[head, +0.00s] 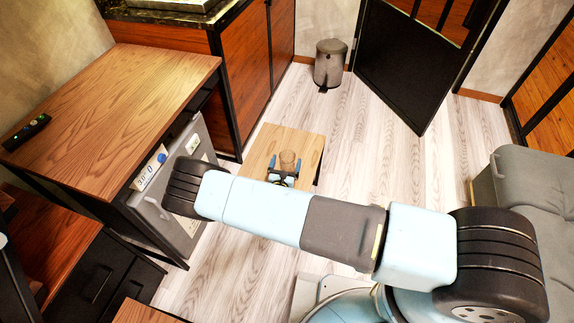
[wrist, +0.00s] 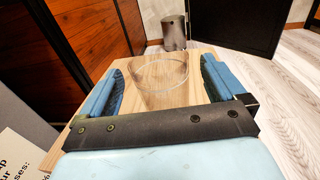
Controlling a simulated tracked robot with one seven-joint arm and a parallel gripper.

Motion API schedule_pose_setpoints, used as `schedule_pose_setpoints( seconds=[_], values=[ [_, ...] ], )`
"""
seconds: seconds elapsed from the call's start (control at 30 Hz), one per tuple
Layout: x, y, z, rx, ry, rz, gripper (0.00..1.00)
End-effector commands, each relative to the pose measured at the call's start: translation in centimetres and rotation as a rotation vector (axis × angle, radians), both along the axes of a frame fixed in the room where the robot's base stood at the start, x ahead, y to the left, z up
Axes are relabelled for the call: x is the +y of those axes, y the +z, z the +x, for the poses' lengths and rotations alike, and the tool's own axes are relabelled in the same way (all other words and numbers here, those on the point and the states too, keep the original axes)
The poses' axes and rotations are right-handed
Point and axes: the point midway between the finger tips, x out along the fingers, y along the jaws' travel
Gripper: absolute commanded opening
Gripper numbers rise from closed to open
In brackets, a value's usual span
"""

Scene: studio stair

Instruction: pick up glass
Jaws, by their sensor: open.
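A clear glass (head: 287,160) stands upright on a small light wooden table (head: 308,150) in the head view. In the wrist view the glass (wrist: 160,82) is between the two blue fingers of my gripper (wrist: 161,88). The fingers are spread, with a visible gap on each side of the glass. My gripper (head: 285,167) also shows in the head view, low over the table beside the glass. The lower part of the glass is partly hidden by the gripper's dark crossbar in the wrist view.
A grey bin (head: 330,65) stands at the back by a dark door (head: 405,65). A grey sofa (head: 540,200) is at the right. The floor between is clear.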

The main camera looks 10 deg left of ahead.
Motion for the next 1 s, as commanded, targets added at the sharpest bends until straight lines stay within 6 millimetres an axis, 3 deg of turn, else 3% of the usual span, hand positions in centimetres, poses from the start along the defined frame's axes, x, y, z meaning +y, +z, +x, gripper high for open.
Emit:
schedule_pose_setpoints(
  seconds=[0.2, 0.43, 1.0],
  values=[
    [0.1, -0.1, 2.6, 0.0, -0.002, -0.001, 0.97],
    [0.1, -0.1, 2.8, 0.001, -0.002, -0.002, 0.97],
    [0.1, -0.1, 2.7, 0.001, -0.002, -0.001, 0.42]
  ],
)
